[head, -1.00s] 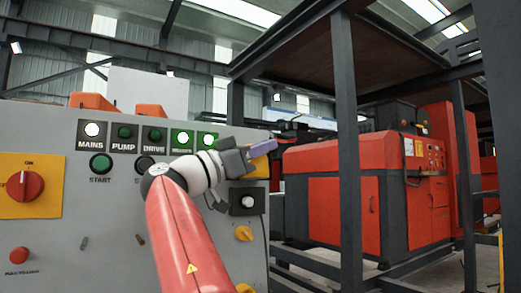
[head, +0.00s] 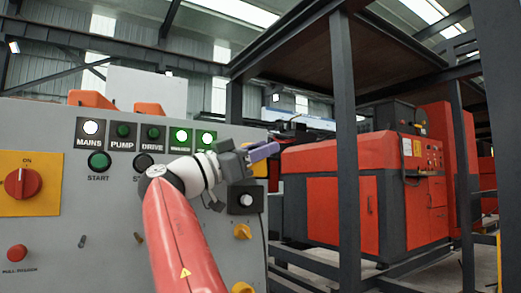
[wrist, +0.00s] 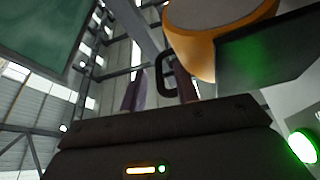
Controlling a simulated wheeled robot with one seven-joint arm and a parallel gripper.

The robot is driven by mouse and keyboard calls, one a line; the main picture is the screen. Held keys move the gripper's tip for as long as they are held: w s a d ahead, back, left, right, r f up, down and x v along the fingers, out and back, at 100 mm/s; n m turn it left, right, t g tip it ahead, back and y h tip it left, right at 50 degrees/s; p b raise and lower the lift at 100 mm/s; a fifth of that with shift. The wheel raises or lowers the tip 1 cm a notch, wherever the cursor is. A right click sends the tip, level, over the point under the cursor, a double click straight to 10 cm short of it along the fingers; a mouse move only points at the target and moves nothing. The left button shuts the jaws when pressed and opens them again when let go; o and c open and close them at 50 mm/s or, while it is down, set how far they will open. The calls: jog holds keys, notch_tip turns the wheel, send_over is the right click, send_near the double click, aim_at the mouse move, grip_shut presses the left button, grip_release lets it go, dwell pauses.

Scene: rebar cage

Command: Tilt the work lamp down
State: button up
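An orange round housing with a grey face (wrist: 222,12), likely the work lamp, fills the upper right of the wrist view. In the head view an orange-yellow part (head: 260,170) shows just behind and below my gripper (head: 263,151), which hides much of it. A black loop handle (wrist: 167,76) hangs below the housing. In the wrist view my gripper (wrist: 162,88) has its two fingers apart, a purple one at left and a reddish one at right. The handle appears in the gap between them; I cannot tell whether it touches either finger.
The grey control panel (head: 100,220) with lit buttons and a red rotary switch (head: 25,183) stands at left, close to my arm. A dark box with a knob (head: 246,200) sits below my gripper. A steel post (head: 345,150) and red machine (head: 330,205) stand at right.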

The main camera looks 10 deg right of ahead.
jog(key=shift+a, duration=0.1)
jog(key=b+v, duration=0.1)
jog(key=v, duration=0.6)
jog(key=shift+a, duration=0.3)
jog(key=shift+s+f, duration=0.1)
jog(key=shift+f, duration=0.05)
